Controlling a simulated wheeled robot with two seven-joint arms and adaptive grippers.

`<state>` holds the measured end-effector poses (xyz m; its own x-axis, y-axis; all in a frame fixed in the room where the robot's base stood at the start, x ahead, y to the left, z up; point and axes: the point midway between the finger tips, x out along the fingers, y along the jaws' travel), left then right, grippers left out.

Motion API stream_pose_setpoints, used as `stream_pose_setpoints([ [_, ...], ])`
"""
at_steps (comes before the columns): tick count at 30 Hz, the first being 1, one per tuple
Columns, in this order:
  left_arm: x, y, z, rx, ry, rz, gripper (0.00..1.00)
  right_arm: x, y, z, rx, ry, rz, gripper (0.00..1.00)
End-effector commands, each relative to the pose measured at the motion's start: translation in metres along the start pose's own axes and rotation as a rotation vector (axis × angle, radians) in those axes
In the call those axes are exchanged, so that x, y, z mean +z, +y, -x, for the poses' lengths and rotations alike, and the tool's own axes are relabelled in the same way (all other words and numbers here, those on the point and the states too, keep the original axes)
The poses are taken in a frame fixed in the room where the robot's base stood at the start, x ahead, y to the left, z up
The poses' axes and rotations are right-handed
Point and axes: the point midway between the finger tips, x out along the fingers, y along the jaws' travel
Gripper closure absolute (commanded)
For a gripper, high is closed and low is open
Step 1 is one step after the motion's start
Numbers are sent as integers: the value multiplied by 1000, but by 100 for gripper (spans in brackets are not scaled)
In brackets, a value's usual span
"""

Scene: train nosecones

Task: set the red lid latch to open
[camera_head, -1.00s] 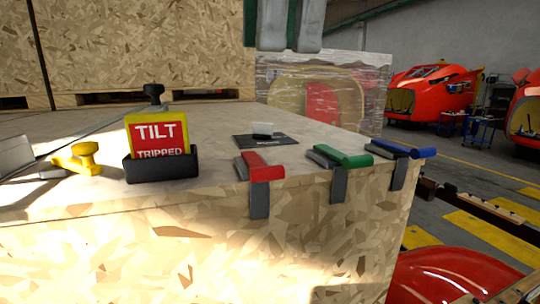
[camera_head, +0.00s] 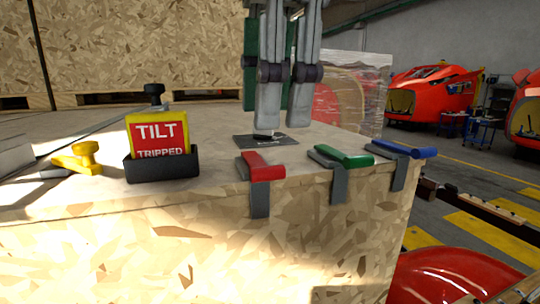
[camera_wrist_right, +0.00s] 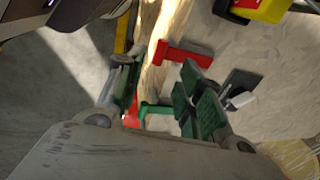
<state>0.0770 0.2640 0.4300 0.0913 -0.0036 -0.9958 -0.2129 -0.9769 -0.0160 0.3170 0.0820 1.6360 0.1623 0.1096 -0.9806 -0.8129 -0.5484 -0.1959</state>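The red lid latch (camera_head: 263,168) sits at the front top edge of the wooden crate (camera_head: 180,250). Its red handle lies at the edge and its grey strap hangs down the front face. It also shows in the right wrist view (camera_wrist_right: 180,53), beyond the fingertips. My right gripper (camera_head: 279,124) hangs from above, behind the red latch in the head view and apart from it. In the right wrist view its two green-padded fingers (camera_wrist_right: 157,72) stand apart with nothing held between them. My left gripper is in neither view.
A green latch (camera_head: 347,158) and a blue latch (camera_head: 405,149) sit along the edge to the right. A tilt indicator (camera_head: 160,145) and a yellow object (camera_head: 80,158) stand to the left. A dark plate (camera_head: 290,141) lies behind the red latch, partly covered by my gripper.

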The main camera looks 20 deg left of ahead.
Motion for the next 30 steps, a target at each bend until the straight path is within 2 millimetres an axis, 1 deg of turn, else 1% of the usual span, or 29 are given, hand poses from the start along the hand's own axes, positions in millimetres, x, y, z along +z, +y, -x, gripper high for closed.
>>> stream_pose_setpoints([
  [12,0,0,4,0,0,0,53,0,1,-44,1,0,0,63],
  [18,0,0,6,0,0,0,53,0,0,-63,0,1,0,63],
  [24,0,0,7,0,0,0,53,0,0,-72,-1,0,0,63],
  [30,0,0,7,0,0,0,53,0,0,-73,-1,-1,0,63],
])
